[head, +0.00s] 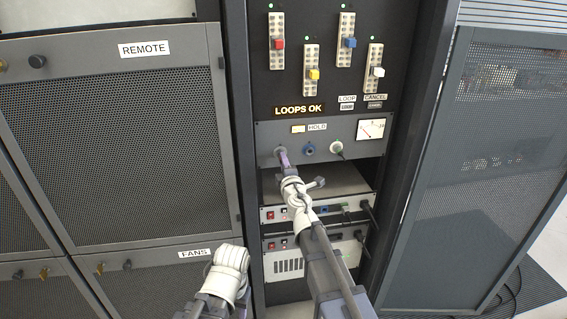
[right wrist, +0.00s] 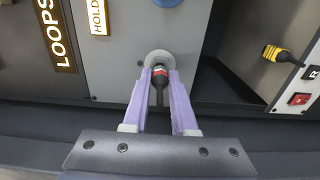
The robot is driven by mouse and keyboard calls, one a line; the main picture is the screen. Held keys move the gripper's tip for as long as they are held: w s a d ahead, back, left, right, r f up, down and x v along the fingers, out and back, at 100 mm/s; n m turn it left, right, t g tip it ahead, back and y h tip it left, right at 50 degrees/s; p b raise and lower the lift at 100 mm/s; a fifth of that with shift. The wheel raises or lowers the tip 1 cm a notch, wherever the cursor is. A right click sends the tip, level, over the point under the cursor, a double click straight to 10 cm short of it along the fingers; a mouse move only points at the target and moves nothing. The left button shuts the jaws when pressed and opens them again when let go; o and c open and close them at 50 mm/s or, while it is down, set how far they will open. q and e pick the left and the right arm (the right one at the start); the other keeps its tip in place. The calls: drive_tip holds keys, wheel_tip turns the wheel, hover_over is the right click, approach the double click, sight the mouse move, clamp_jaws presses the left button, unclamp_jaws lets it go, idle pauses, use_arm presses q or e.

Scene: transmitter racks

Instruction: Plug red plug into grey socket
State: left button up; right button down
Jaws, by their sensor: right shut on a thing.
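My right gripper (head: 285,163) reaches up to the left end of the panel with the meter. In the right wrist view its two purple fingers (right wrist: 160,98) are shut on the red plug (right wrist: 160,85), a black plug with a red band. The plug's front end is at the round grey socket (right wrist: 158,57), lined up with its middle. I cannot tell how deep it sits. In the head view the grey socket (head: 279,149) shows just above the fingertips, and the plug is hidden. My left arm's white wrist joint shows low in the head view; its gripper does not show.
Below are an open bay and rack units (head: 330,211) with cables. Mesh doors stand on both sides. The LOOPS OK sign (head: 299,110) is lit.

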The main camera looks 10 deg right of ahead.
drive_tip(key=shift+w, duration=0.5)
drive_tip(key=c, duration=0.6)
unclamp_jaws()
drive_tip(key=shift+c, duration=0.2)
drive_tip(key=shift+s, duration=0.1)
drive_tip(key=s, duration=0.7)
drive_tip(key=shift+s, duration=0.3)
drive_tip(key=shift+d, duration=0.2)
